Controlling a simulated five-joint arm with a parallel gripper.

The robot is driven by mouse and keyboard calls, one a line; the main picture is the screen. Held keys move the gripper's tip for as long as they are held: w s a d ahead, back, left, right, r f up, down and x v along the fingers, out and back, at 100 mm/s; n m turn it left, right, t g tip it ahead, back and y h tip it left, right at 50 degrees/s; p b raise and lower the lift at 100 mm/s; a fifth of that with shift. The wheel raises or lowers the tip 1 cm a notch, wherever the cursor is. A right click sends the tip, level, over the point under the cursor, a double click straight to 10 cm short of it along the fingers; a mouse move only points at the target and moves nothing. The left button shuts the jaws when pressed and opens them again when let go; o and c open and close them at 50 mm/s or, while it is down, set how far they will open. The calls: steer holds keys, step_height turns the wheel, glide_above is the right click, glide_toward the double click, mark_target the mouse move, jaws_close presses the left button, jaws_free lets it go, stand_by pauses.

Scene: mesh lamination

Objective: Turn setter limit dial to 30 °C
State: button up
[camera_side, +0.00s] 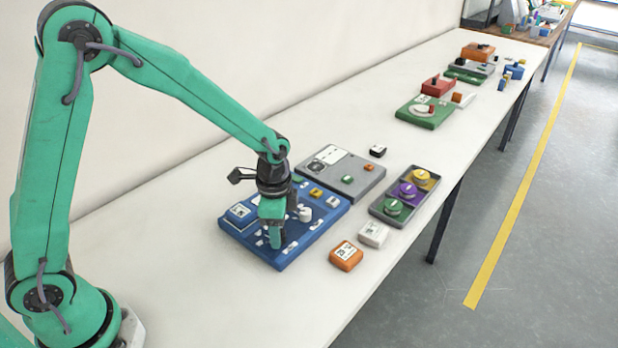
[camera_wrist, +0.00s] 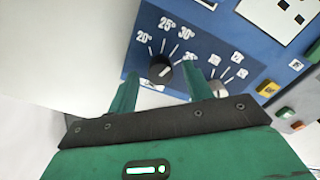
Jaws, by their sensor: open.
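The blue panel (camera_side: 312,240) lies on the white table below my gripper (camera_side: 274,240). In the wrist view, a black round dial (camera_wrist: 160,70) with a white pointer mark sits on this panel (camera_wrist: 205,48). Labels 20°, 25° and 30° arc above it, with another label at right partly hidden by a finger. The short mark lies on the dial's right part; I cannot tell which label it points to. My gripper is open in the wrist view (camera_wrist: 160,73), its two green fingers appearing on either side of the dial. I cannot tell whether they touch it.
A second, pale dial (camera_wrist: 218,88) is close to the right finger. A grey panel (camera_side: 342,170) lies behind the blue one. A dark tray (camera_side: 376,208) with round pieces, an orange block (camera_side: 346,256) and a white block (camera_side: 373,234) stand to the right.

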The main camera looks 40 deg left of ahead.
steer(key=shift+r, duration=3.65)
steer(key=s+a+r+n+t, duration=0.2)
steer(key=s+a+r+n, duration=0.2)
steer(key=s, duration=0.4)
steer(key=s+a+r+n+t, duration=0.3)
steer(key=s+r+n, duration=0.3)
steer(key=s+r, duration=0.3)
steer(key=shift+s+a+n+t, duration=0.15)
steer(key=shift+a+n+t, duration=0.2)
steer(key=shift+a, duration=0.25)
